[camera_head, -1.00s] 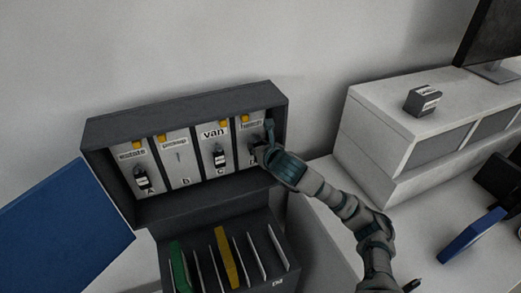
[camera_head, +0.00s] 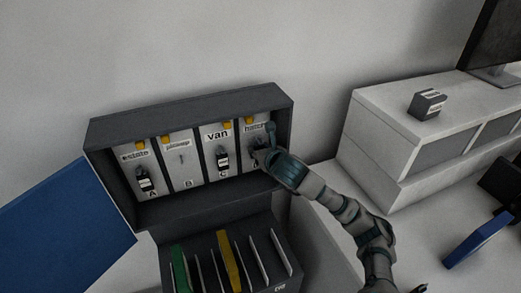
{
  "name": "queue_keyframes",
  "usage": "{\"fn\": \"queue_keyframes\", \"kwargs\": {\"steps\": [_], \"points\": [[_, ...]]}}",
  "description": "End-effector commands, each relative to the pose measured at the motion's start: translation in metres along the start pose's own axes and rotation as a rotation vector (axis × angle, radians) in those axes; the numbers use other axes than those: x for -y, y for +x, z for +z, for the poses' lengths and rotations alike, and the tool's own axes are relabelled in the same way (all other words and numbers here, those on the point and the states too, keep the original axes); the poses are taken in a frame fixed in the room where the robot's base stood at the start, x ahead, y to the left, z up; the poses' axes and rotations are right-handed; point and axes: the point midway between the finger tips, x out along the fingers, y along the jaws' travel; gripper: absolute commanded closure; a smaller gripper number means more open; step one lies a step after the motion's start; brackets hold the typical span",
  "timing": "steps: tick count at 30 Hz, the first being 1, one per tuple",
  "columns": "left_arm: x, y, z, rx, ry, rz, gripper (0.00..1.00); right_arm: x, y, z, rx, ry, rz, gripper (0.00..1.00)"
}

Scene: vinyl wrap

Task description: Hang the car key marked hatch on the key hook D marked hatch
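The key cabinet (camera_head: 190,117) stands open against the wall, with panels marked estate, van and hatch; one label is too small to read surely. The hatch panel (camera_head: 256,126) is at the far right, partly covered by my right gripper (camera_head: 262,158). The gripper is at hook D, and its fingers hide the hook. A dark shape shows at its fingertips; I cannot tell whether the hatch key is held or hanging there. A dark key (camera_head: 222,160) hangs under van at C, and another (camera_head: 144,181) under estate at A. Panel B shows a bare hook (camera_head: 183,158). My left gripper is not in view.
A dark rack (camera_head: 205,238) with green, yellow and pale dividers stands below the cabinet. The blue cabinet door (camera_head: 65,225) is swung open at left. A white shelf unit (camera_head: 375,120) at right bears a small dark labelled block (camera_head: 427,104).

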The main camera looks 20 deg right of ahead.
Motion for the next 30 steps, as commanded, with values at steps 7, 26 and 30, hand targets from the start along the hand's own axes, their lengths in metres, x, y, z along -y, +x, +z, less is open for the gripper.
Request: {"fn": "queue_keyframes", "kwargs": {"steps": [7, 26, 30], "points": [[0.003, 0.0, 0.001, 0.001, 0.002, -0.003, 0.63, 0.001, 0.0, 0.0, 0.0, 0.001, 0.001, 0.35], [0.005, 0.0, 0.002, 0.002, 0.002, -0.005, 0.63, 0.0, -0.09, 0.0, 0.004, -0.001, 0.002, 0.35], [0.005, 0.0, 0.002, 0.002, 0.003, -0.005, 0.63, 0.0, -0.109, 0.0, 0.001, 0.0, 0.002, 0.35]]}}
